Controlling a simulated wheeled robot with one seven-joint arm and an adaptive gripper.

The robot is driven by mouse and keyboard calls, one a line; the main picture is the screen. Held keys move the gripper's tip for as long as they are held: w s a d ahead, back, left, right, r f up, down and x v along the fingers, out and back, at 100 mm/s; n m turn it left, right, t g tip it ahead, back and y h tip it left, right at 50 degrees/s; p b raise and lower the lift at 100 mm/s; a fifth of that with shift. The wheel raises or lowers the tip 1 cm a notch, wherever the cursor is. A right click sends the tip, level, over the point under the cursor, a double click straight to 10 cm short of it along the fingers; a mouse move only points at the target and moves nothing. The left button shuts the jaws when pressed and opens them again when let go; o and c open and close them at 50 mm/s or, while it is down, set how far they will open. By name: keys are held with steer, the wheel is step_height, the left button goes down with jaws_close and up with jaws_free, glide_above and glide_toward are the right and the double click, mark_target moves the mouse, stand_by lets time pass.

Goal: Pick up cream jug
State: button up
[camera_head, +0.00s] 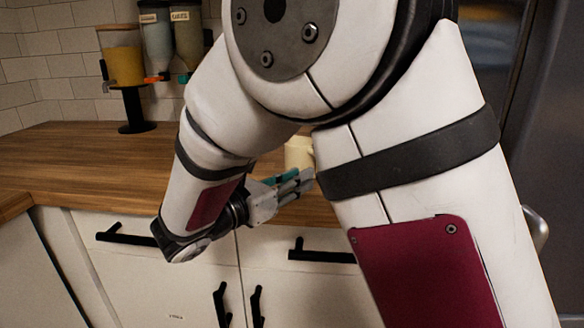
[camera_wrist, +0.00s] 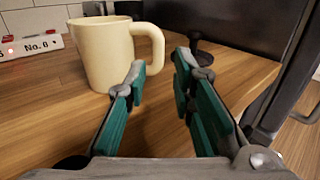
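The cream jug (camera_wrist: 103,55) stands upright on the wooden counter, with its handle (camera_wrist: 155,48) toward the right in the wrist view. In the head view the jug (camera_head: 299,152) shows only partly, behind my gripper and beside my arm. My gripper (camera_wrist: 158,78) is open and empty, with teal pads on its fingers. Its fingertips are in front of the jug, below and around the line of the handle. I see a gap between the fingertips and cannot tell whether the left one touches the jug.
The wooden counter (camera_head: 70,150) is mostly clear on the left. Dispensers, one with yellow contents (camera_head: 122,65), stand at the back left. Black handles (camera_head: 125,236) stick out from the white cabinet fronts.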

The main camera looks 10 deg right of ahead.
steer(key=shift+b+x, duration=0.95)
steer(key=shift+x, duration=2.95)
jaws_close()
